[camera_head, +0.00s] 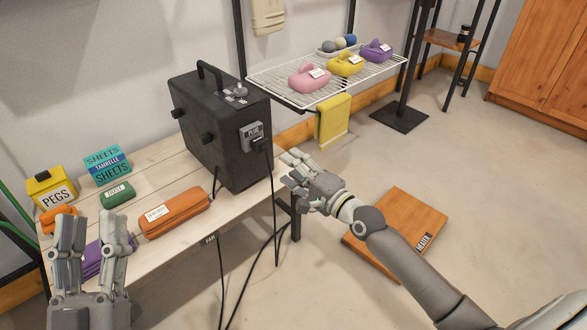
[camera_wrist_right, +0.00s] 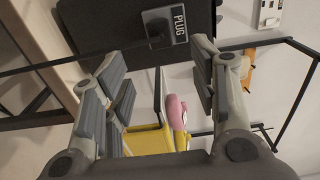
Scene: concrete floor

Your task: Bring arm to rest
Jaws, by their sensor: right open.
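My right gripper (camera_head: 292,172) is open and empty beside the right end of the wooden bench (camera_head: 150,262), in front of the black box (camera_head: 232,120). In the right wrist view its fingers (camera_wrist_right: 160,85) stand wide apart, with the plug (camera_wrist_right: 160,27) on the black box seen beyond them. The right arm reaches in from the lower right. My left gripper (camera_head: 90,240) is in the lower left, fingers pointing up and apart, with nothing seen between them. It partly hides a purple bundle (camera_head: 112,256) on the bench.
A yellow PEGS box (camera_head: 52,190), a teal SHEETS pack (camera_head: 108,165), a green bundle (camera_head: 118,195) and an orange bundle (camera_head: 174,213) sit on the bench. A wire shelf (camera_head: 283,80) hangs at the back. A wooden board (camera_head: 396,226) lies under my right arm. Cables hang from the bench.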

